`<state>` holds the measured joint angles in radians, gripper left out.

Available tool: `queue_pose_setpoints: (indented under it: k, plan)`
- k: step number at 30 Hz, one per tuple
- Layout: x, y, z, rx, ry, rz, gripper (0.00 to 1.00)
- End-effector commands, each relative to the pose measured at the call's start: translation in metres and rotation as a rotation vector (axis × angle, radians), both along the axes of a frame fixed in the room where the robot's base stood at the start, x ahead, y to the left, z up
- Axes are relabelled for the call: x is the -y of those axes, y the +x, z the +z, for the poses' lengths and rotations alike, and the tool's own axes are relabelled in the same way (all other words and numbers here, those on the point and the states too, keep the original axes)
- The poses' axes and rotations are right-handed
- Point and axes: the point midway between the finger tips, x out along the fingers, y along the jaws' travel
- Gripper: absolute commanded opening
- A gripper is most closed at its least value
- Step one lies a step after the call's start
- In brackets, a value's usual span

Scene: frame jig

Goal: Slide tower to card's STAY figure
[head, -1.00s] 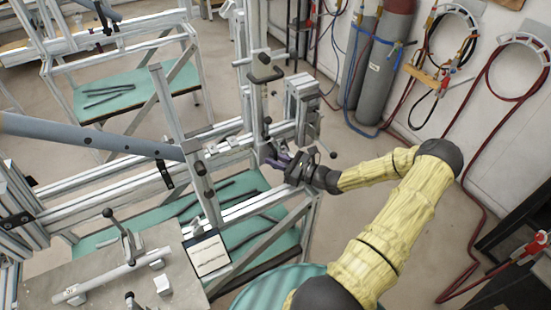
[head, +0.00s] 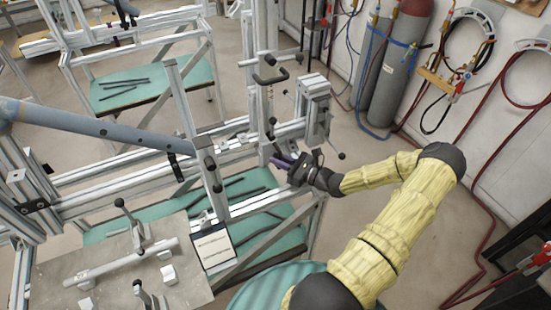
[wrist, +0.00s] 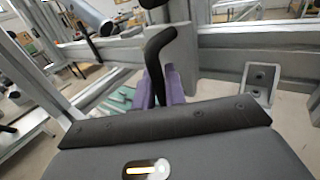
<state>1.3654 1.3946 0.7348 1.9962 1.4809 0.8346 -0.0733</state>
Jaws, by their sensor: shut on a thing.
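The tower (head: 265,100) is an upright metal post with black handles on the rail (head: 232,142) of the near frame. My gripper (head: 280,163) is at its lower part, on the right. In the wrist view my purple fingers (wrist: 164,88) are shut on the tower's black bent handle (wrist: 155,50); the exact contact is partly hidden. The card (head: 213,249) is a white sheet with a dark border at the right edge of the grey table. Its print is too small to read.
A grey end block (head: 316,105) stands on the rail right of the tower. A second post (head: 190,120) and a long blue-grey tube (head: 105,128) are to the left. Clamps stand on the grey table (head: 75,262). Gas cylinders (head: 400,60) stand against the wall.

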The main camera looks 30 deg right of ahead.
Motion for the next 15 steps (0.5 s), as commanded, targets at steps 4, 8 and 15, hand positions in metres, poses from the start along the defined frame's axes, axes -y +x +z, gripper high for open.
queue_pose_setpoints:
  k: [4, 8, 15]
  plan:
    - [0.0027, -0.0035, -0.0008, -0.004, 0.001, -0.010, 0.00]
    - [0.0033, -0.0036, -0.0014, -0.004, 0.001, -0.012, 0.00]
    - [0.0034, -0.0036, -0.0014, -0.004, 0.000, -0.012, 0.18]
